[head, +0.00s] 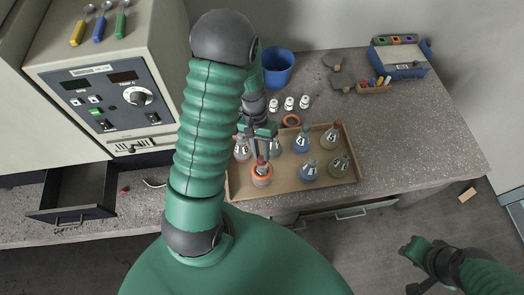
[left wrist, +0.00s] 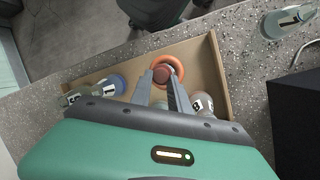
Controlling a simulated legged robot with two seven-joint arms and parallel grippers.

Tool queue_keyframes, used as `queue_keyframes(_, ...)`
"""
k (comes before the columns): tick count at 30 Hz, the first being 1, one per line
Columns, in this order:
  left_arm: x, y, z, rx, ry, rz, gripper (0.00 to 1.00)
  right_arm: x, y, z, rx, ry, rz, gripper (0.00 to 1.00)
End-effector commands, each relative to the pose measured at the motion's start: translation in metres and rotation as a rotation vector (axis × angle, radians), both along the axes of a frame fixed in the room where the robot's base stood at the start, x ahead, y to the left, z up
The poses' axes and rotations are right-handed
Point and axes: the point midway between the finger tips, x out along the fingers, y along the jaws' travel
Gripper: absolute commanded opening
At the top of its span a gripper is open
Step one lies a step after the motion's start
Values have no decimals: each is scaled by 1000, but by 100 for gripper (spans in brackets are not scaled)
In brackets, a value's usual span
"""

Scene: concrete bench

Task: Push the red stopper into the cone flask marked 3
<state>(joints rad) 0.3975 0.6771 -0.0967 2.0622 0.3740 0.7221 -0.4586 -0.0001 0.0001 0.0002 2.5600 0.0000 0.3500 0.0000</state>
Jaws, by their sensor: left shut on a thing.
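My left gripper (head: 261,154) is shut on the red stopper (head: 261,160), at the near left of the tray. The left wrist view also shows the stopper (left wrist: 162,72) between the fingertips. Directly below it is a cone flask (head: 262,172) with an orange ring (head: 262,181) around it. The number on this flask is not readable, and I cannot tell whether the stopper touches its neck. My right gripper (head: 412,265) is at the lower right, away from the bench; its jaws are unclear.
The shallow brown tray (head: 236,187) holds several other flasks, some with stoppers, close around the gripper. A loose orange ring (head: 291,120), small white-labelled items (head: 289,103) and a blue cup (head: 278,68) are behind. An open drawer (head: 75,195) is at the left.

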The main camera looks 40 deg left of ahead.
Motion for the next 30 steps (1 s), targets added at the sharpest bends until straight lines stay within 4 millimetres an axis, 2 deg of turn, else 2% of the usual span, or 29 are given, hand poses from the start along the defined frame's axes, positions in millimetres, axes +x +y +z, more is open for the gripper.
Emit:
queue_keyframes(18, 2, 2, -20, 0, 0, 0, 0, 0, 0, -14, 0, 0, 0, 31)
queue_keyframes(30, 2, 3, -20, 1, 0, 0, 0, 0, 0, -14, 0, 0, 0, 31)
